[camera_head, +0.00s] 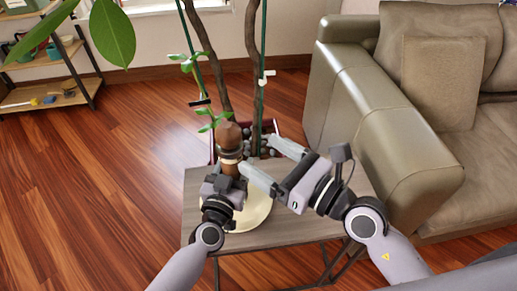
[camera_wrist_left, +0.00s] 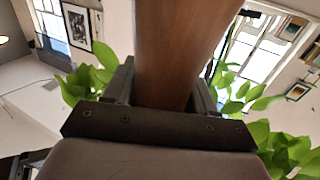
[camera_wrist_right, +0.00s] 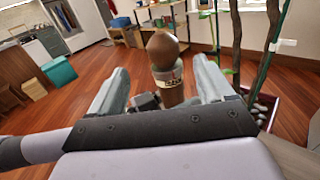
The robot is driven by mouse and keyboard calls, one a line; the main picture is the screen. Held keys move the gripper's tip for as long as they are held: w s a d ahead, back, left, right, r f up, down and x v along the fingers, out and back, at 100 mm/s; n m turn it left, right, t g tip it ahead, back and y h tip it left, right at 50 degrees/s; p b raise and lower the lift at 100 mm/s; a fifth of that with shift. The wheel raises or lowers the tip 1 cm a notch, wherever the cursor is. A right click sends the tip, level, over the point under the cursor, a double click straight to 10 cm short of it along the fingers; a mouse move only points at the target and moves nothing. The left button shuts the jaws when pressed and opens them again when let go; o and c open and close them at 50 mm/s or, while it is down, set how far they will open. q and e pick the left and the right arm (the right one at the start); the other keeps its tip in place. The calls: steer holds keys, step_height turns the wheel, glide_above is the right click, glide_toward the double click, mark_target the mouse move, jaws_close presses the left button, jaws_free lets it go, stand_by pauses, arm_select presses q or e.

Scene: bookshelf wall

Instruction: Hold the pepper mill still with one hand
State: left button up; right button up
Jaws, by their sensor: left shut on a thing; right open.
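The pepper mill (camera_head: 229,138) is brown wood with a rounded top and a pale band with dark markings. It stands upright above a cream round plate (camera_head: 258,214) on the side table; its base is hidden behind my left gripper. My left gripper (camera_head: 231,175) is shut on the mill's lower body, and the wooden shaft (camera_wrist_left: 180,50) fills the space between its fingers in the left wrist view. My right gripper (camera_head: 257,155) is open and empty to the right of the mill's upper part. In the right wrist view the mill (camera_wrist_right: 164,52) appears between the spread fingers, ahead of them.
A potted plant with twisted trunks (camera_head: 254,50) and green stakes stands right behind the mill. A leather sofa (camera_head: 365,105) is close at the right. A low shelf (camera_head: 45,90) is at the far left.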

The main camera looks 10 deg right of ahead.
step_height(320, 180, up, 4)
steer(key=s+a+r+m+y, duration=0.1)
steer(key=m+y, duration=0.2)
steer(key=m, duration=1.3)
steer(key=m+h, duration=0.3)
steer(key=m, duration=1.7)
glide_toward(222, 132)
step_height(222, 132, down, 2)
steer(key=w, duration=0.2)
steer(key=x, duration=1)
steer(key=shift+w+a+f, duration=0.1)
steer(key=shift+w+f, duration=0.05)
steer(key=shift+w, duration=0.1)
